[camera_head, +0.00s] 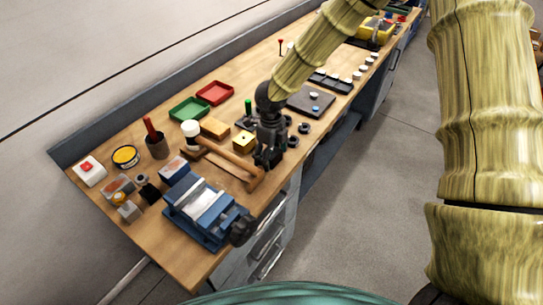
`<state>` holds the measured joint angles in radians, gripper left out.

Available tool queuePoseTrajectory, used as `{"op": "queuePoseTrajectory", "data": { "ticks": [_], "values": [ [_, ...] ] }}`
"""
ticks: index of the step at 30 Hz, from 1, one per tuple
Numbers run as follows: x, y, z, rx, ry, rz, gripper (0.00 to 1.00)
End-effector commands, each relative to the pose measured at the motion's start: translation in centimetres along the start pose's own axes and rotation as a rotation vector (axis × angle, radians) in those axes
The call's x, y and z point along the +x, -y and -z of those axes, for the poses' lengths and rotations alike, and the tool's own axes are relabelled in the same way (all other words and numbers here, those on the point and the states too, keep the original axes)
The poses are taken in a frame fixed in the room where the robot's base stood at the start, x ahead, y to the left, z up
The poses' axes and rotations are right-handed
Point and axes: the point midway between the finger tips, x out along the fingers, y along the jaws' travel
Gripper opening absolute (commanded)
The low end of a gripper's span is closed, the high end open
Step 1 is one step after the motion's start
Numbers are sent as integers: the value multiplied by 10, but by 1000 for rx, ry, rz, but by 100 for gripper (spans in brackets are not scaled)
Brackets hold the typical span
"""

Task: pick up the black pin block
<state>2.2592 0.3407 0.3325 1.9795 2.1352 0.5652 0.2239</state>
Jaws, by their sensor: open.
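My gripper (267,162) points down over the front half of the wooden workbench, with its fingers apart. It is beside a wooden-handled hammer (228,153) and a small yellow block (243,141). I cannot surely pick out the black pin block. A dark block (240,124) with an upright green peg stands just behind and left of my gripper, partly hidden by it. Another small black piece (148,190) stands at the left near the blue vise. I see nothing held between the fingers.
A blue vise (205,210) stands at the front edge. Green (189,109) and red (214,92) trays lie toward the back. Small dark rings (304,128) and a dark plate (311,102) lie right of my gripper. A cup (157,147) stands at the left.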

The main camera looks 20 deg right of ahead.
Motion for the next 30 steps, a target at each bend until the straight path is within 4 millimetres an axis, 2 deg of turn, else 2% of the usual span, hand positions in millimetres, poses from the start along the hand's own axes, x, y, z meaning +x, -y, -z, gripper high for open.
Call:
{"op": "queuePoseTrajectory", "data": {
  "ticks": [1, 2, 11, 22, 30],
  "values": [
    [0, 0, 0, 0, 0, 0, 79],
    [0, 0, 0, 0, 0, 0, 73],
    [0, 0, 0, 0, 0, 0, 18],
    [-5, 0, 0, 0, 2, 0, 18],
    [-32, 0, -1, 1, 4, -1, 18]
  ]
}}
